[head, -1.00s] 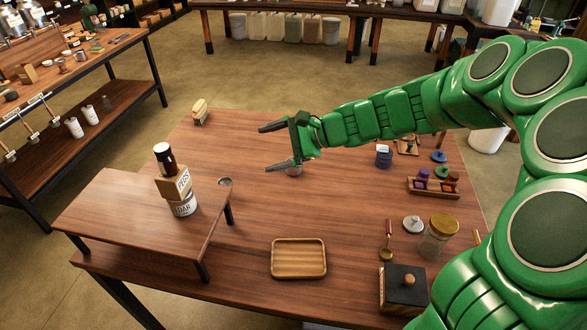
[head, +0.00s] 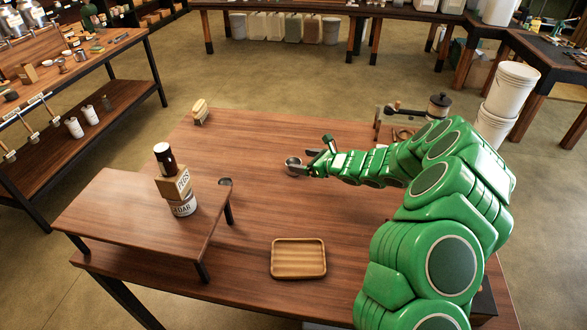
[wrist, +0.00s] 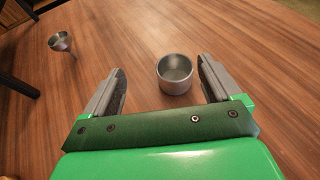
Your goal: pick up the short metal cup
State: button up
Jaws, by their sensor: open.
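The short metal cup (head: 293,165) stands upright on the wooden table, just off the tip of my gripper (head: 314,158). In the wrist view the cup (wrist: 175,74) is round, silver and empty, with its open mouth up. My gripper (wrist: 163,90) is open there, with one finger on each side of the picture. The cup lies between the lines of the two fingers, closer to the right finger and apart from both. Its near side reaches in between the fingertips.
A low wooden riser (head: 130,215) holds stacked containers at the left. A small metal funnel (wrist: 60,42) is at the wrist view's upper left. A wooden tray (head: 298,258) lies in front, and a brush (head: 200,111) at the back. The table around the cup is clear.

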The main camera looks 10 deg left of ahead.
aim_at(288, 163)
jog(key=f, duration=0.2)
jog(key=w+d+f+m, duration=0.1)
jog(key=shift+d+t+h, duration=0.1)
jog(key=shift+t+h, duration=0.2)
jog(key=shift+h, duration=0.1)
jog(key=shift+x, duration=1.3)
jog(key=x, duration=0.3)
jog(key=shift+f, duration=0.35)
jog(key=shift+x, duration=0.85)
jog(key=shift+w+r, duration=0.1)
jog(key=shift+r, duration=0.1)
jog(key=c, duration=1.2)
jog(key=shift+o, duration=0.2)
